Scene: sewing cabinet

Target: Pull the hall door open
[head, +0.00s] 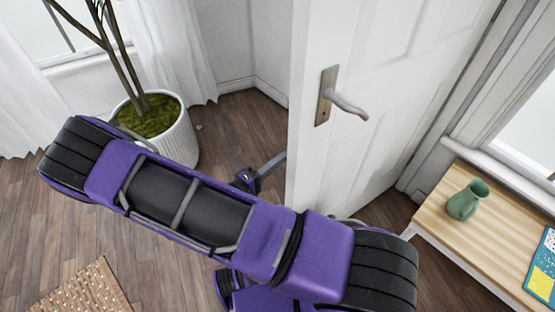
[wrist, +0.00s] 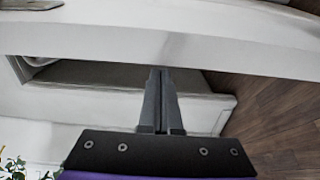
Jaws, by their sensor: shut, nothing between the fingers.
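The white hall door (head: 385,60) stands ajar in the head view, its free edge facing left. Its metal lever handle (head: 345,103) sits on a plate near that edge, with nothing on it. My gripper (head: 279,161) is low beside the free edge, well below the handle. Its tips pass partly behind the door edge, so contact cannot be told there. In the wrist view the grey fingers of my gripper (wrist: 160,72) are together and empty. Their tips point at the white door (wrist: 165,45), which crosses the upper picture.
A potted plant in a white ribbed pot (head: 182,130) stands left of the door. A wooden table (head: 465,225) with a green vase (head: 467,200) is at right. A woven rug (head: 88,292) lies at lower left. Wooden floor (head: 235,130) is clear between pot and door.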

